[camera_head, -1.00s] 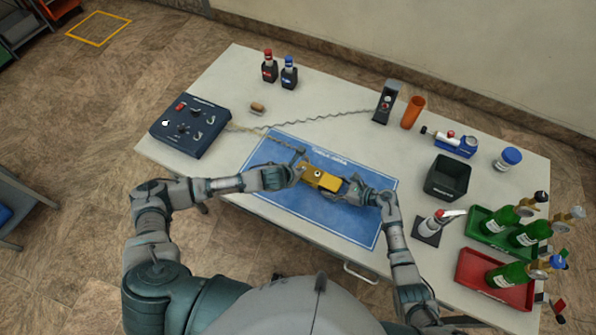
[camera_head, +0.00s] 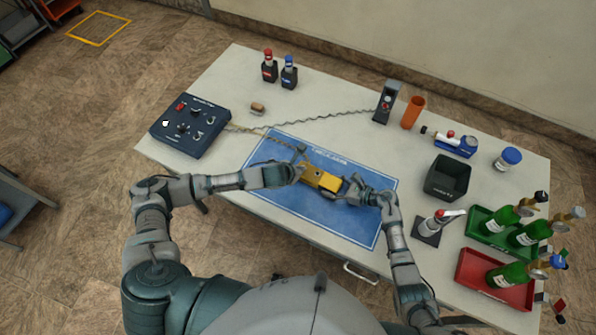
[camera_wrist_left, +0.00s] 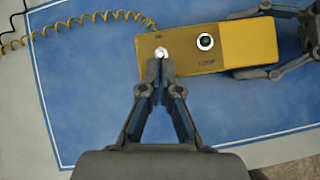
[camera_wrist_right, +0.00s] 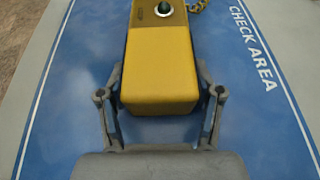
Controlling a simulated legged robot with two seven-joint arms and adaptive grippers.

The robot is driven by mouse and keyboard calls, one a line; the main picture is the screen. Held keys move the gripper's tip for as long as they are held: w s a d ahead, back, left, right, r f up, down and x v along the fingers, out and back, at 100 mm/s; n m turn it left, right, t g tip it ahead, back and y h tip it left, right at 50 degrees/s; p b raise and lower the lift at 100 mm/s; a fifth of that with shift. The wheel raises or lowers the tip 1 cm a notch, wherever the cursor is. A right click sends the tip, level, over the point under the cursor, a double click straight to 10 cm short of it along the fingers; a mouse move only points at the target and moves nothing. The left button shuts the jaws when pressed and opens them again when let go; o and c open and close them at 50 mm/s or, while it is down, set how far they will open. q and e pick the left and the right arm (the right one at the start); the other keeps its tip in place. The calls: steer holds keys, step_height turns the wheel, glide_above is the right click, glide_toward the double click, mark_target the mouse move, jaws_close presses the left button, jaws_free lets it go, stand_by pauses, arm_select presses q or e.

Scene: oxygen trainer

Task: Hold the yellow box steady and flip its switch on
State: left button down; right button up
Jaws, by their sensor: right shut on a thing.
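The yellow box (camera_head: 321,180) lies on the blue mat (camera_head: 290,203). In the left wrist view the box (camera_wrist_left: 235,50) shows a small silver switch (camera_wrist_left: 161,53) near its left end and a round lens beside it. My left gripper (camera_head: 299,172) has its fingertips together right at the switch, as the left wrist view shows (camera_wrist_left: 160,68); whether they touch it I cannot tell. My right gripper (camera_head: 346,188) is shut on the opposite end of the box, one finger on each side in the right wrist view (camera_wrist_right: 163,90). The lens (camera_wrist_right: 162,8) looks dark green there.
A coiled yellow cord (camera_wrist_left: 75,25) runs from the box's left end toward the dark blue control unit (camera_head: 190,125). A black bin (camera_head: 447,178), an orange cup (camera_head: 413,112) and trays of green bottles stand to the right. The mat around the box is clear.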

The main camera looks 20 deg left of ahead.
arm_select(q)
steer(key=shift+w+d+r, duration=0.25)
steer(key=shift+w+r, duration=0.3)
steer(key=shift+w, duration=0.2)
arm_select(e)
steer(key=shift+f, duration=0.1)
arm_select(q)
steer(key=shift+r, duration=0.8)
step_height(320, 180, up, 11)
steer(key=s+a, duration=0.1)
steer(key=shift+s+a+r, duration=0.15)
steer(key=shift+a, duration=0.25)
